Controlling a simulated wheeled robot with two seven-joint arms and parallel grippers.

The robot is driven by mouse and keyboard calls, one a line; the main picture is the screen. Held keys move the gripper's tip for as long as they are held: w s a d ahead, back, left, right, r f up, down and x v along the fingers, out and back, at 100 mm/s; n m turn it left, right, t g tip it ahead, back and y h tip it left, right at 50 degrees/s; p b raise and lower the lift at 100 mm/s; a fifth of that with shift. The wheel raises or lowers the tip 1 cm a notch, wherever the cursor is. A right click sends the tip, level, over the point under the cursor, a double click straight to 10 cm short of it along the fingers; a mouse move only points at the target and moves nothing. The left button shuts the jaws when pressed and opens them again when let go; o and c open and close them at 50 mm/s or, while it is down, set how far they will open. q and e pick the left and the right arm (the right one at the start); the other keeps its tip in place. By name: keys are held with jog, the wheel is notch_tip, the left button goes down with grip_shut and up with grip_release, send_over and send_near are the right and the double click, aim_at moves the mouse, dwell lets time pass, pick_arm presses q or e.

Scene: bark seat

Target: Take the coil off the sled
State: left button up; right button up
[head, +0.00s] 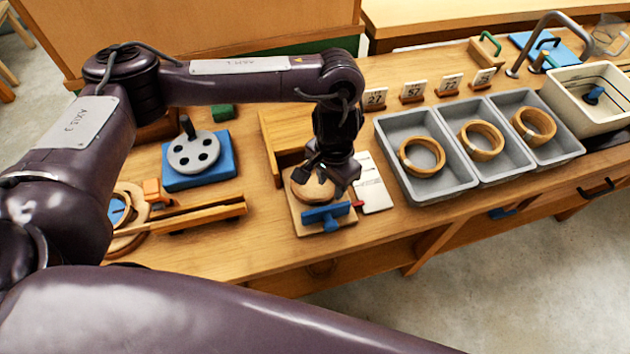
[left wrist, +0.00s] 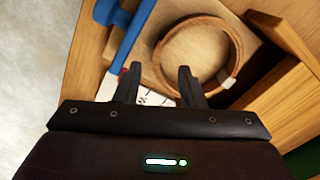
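The coil, a thin brown wooden ring, lies on the sled, a pale wooden board (head: 304,228) with a blue crosspiece (head: 326,213) at its near edge. In the head view the coil (head: 303,192) is partly covered by my left gripper (head: 314,174), which points down over it. In the left wrist view the coil (left wrist: 238,48) shows a pale band on its rim. My left fingers (left wrist: 158,72) are apart at the coil's near-left rim, with nothing visibly clamped. Whether they straddle the rim or hover above it, I cannot tell. My right gripper is out of view.
A wooden partition (head: 279,135) stands close behind the sled. A white card (head: 374,188) lies right of it. Grey bins (head: 428,182) with wooden rings stand further right. A blue fixture with a grey disc (head: 200,168) and a wooden rail (head: 205,213) are left.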

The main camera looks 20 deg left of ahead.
aim_at(332, 193)
pick_arm(q)
jog(key=f, duration=0.3)
jog(key=shift+w+d+f+b, duration=0.1)
jog(key=shift+w+d+b, duration=0.1)
jog(key=shift+b, duration=0.15)
jog(key=shift+f, duration=0.35)
jog(key=c, duration=0.7)
grip_shut()
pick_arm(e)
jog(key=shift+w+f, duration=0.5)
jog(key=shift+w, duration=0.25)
pick_arm(q)
jog(key=shift+r, duration=0.15)
